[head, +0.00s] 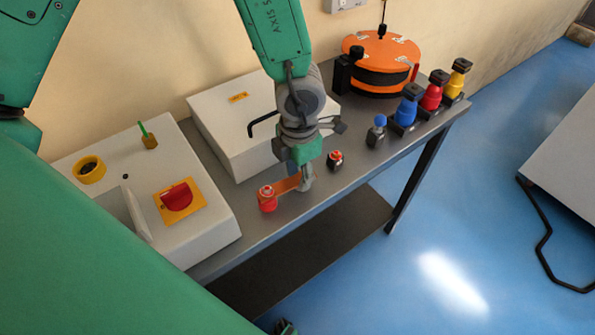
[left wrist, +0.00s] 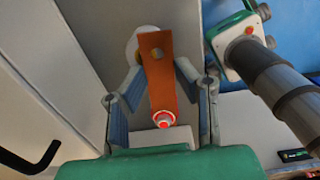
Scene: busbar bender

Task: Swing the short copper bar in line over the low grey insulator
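The short copper bar (left wrist: 160,85) runs from a bolt with a red ring (left wrist: 163,120) to a holed end in the left wrist view. In the head view the bar (head: 289,184) reaches from the red insulator (head: 267,202) to my left gripper (head: 305,178). The left fingers in the left wrist view (left wrist: 160,72) close against both edges of the bar. A pale round top (left wrist: 132,46), probably the low grey insulator, shows partly behind the holed end, its centre slightly left of the hole. The gripper hides most of that area in the head view.
A dark post with a red top (head: 335,161) stands right of my gripper. A white box (head: 225,125) with a black handle stands behind, and a switch box (head: 215,215) left. Blue, red and yellow knobbed posts and an orange drum (head: 381,50) stand right.

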